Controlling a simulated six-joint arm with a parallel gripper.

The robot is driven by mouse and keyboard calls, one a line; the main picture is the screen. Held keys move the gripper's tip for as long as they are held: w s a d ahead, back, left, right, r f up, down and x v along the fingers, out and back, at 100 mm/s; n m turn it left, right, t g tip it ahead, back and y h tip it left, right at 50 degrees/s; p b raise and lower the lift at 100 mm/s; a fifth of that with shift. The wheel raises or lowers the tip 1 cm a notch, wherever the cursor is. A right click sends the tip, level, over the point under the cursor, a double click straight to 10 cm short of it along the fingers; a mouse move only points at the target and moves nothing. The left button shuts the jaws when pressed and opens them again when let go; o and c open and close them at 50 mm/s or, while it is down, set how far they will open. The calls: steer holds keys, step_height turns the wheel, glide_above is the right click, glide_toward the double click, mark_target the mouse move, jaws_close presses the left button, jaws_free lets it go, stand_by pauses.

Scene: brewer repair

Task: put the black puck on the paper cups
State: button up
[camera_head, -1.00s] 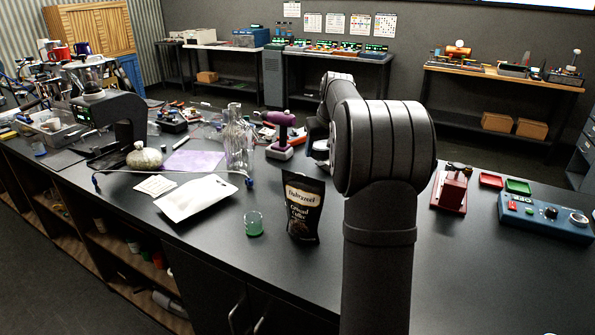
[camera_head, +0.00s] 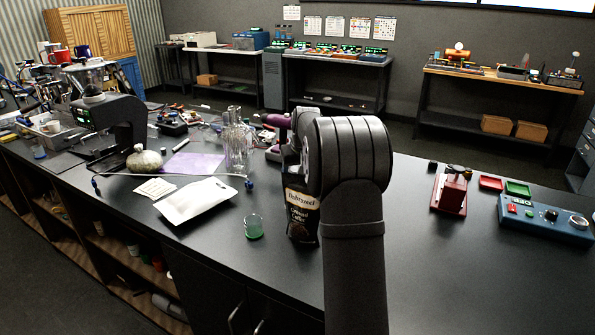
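I cannot pick out the black puck with certainty. A small dark object (camera_head: 432,166) sits on the counter behind the red press, too small to identify. No stack of paper cups is clear on the counter. A small stack of flat, pale paper-like pieces (camera_head: 155,188) lies left of a white tray (camera_head: 195,200). My arm stands in the foreground and reaches away over the counter; its links hide my gripper and whatever is near it, so I cannot tell whether it holds anything.
A black coffee bag (camera_head: 301,218), partly behind my arm, stands right of a green-tinted glass (camera_head: 253,227). Clear glassware (camera_head: 237,147) and a purple tool (camera_head: 275,120) stand behind. The red press (camera_head: 450,192) and blue control box (camera_head: 545,218) are at right. The right-front counter is clear.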

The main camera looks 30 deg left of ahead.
mark_target(296, 167)
steer(key=shift+f, duration=0.1)
steer(key=o, duration=1.1)
steer(key=shift+o, duration=0.2)
steer(key=v, duration=1.2)
steer(key=x, duration=1.2)
step_height(296, 167, up, 3)
steer(key=shift+r, duration=0.6)
